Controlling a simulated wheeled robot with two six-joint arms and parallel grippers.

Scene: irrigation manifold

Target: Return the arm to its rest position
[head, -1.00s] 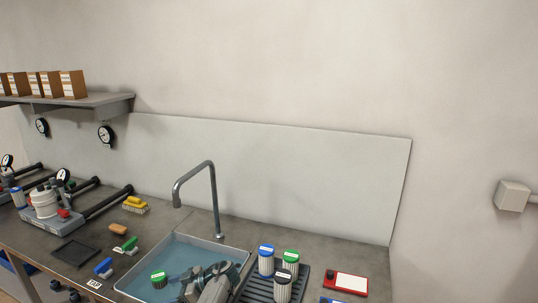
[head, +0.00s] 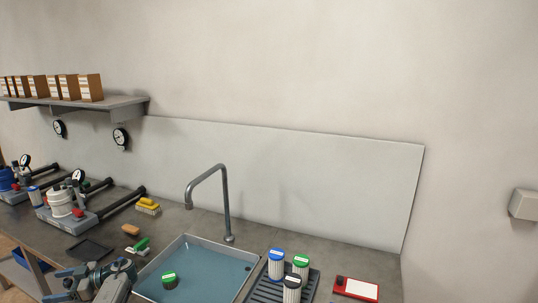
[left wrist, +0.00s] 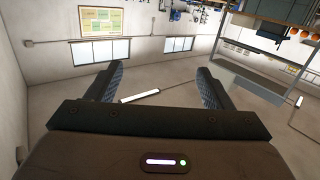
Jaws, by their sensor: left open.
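My left gripper (head: 78,278) shows at the bottom left of the head view, beside the left side of the sink and over the front part of the counter. In the left wrist view its two dark fingers (left wrist: 157,88) stand wide apart with nothing between them. That view looks out into the room and shows wall, windows and shelving. The part of the counter under the arm is hidden. My right gripper is in neither view.
The water-filled sink (head: 240,252) holds a green-capped filter (head: 170,281). Capped filters stand on a dark drying rack (head: 313,281) at its right. A tall faucet (head: 226,205) rises behind. Brushes (head: 148,206), a dark mat (head: 90,250) and manifolds (head: 62,212) lie left.

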